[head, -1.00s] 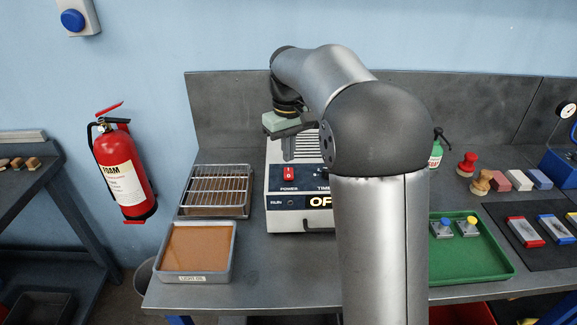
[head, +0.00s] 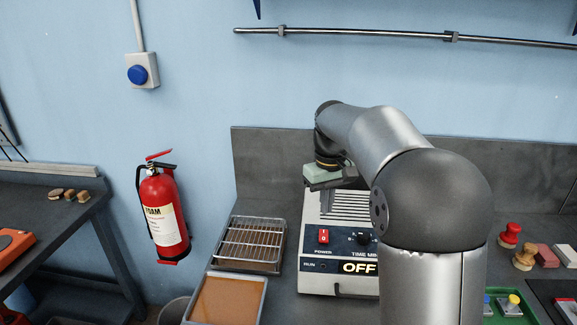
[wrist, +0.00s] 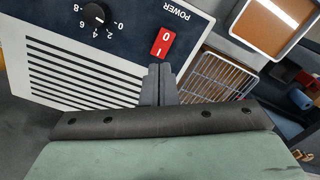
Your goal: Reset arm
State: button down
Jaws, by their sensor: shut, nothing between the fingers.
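My gripper shows in the wrist view with its two dark fingers (wrist: 158,84) pressed together and nothing between them. The machine (head: 313,212) has a slotted top, a red power switch (head: 323,236), a dial and a display reading OFF. In the wrist view the machine's slots (wrist: 75,75) and red switch (wrist: 162,42) lie just beyond the fingers. I cannot tell whether the fingers touch it.
A tray with a wire rack (head: 250,243) and a tray of brown liquid (head: 226,301) stand left of the machine. A red extinguisher (head: 166,222) hangs on the wall. Stamps (head: 510,235), blocks and a green tray (head: 490,318) lie at right. A bare rail (head: 370,33) runs above.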

jog(key=s+f+m, duration=0.1)
jog(key=s+f, duration=0.2)
jog(key=s, duration=0.7)
jog(key=s+f+m, duration=0.1)
jog(key=s+f, duration=0.2)
jog(key=s, duration=0.7)
jog(key=s+f+m, duration=0.1)
jog(key=s+f, duration=0.2)
jog(key=s, duration=0.7)
jog(key=shift+s+f+m+t, duration=0.25)
jog(key=shift+f+m+t, duration=0.05)
jog(key=shift+t, duration=0.1)
